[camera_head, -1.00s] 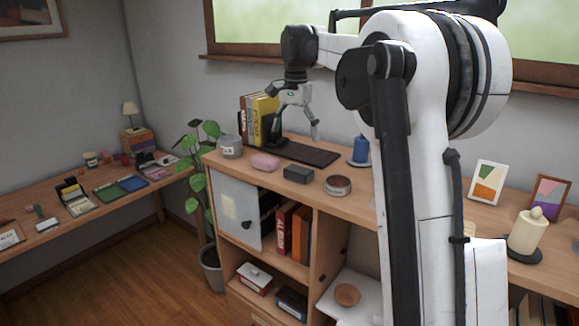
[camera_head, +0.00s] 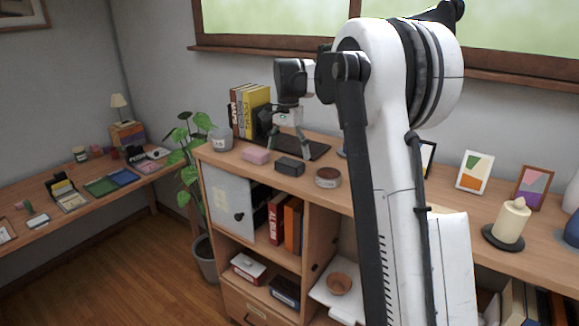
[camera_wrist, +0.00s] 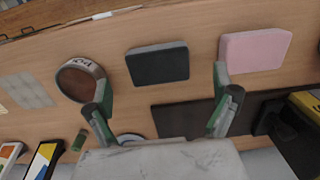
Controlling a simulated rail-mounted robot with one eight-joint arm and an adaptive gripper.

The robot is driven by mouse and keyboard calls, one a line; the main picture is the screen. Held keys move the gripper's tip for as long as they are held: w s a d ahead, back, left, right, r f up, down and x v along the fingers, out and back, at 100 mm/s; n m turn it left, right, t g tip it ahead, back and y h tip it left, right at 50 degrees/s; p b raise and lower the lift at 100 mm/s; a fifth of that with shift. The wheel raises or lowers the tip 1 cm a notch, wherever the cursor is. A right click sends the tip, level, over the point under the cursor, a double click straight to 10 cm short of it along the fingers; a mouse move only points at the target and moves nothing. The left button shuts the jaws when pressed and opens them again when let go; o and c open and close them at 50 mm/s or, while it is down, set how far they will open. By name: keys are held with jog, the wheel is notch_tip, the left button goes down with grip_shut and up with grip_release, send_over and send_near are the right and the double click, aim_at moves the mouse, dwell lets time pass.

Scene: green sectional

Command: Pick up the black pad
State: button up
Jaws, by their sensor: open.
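The black pad (camera_head: 289,166) is a small dark rectangular block lying flat on the wooden cabinet top, between a pink block and a round tin. In the wrist view the black pad (camera_wrist: 158,64) lies ahead of the fingers, roughly between their lines. My gripper (camera_head: 289,150) is open and empty, above the cabinet top just behind the pad. In the wrist view my gripper (camera_wrist: 157,92) has its two green-and-dark fingers spread wide, apart from the pad. No contact shows.
Close by are the pink block (camera_head: 256,156), the round tin (camera_head: 328,178), a grey jar (camera_head: 221,140) and upright books (camera_head: 257,108). A thin dark mat (camera_head: 318,149) lies behind the pad. The cabinet's front edge is just ahead of the pad.

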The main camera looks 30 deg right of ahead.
aim_at(290, 161)
jog(key=shift+d+f+p, duration=0.2)
jog(key=shift+f+p, duration=0.3)
jog(key=shift+f, duration=1.85)
jog(key=shift+c, duration=0.3)
jog(key=c, duration=1)
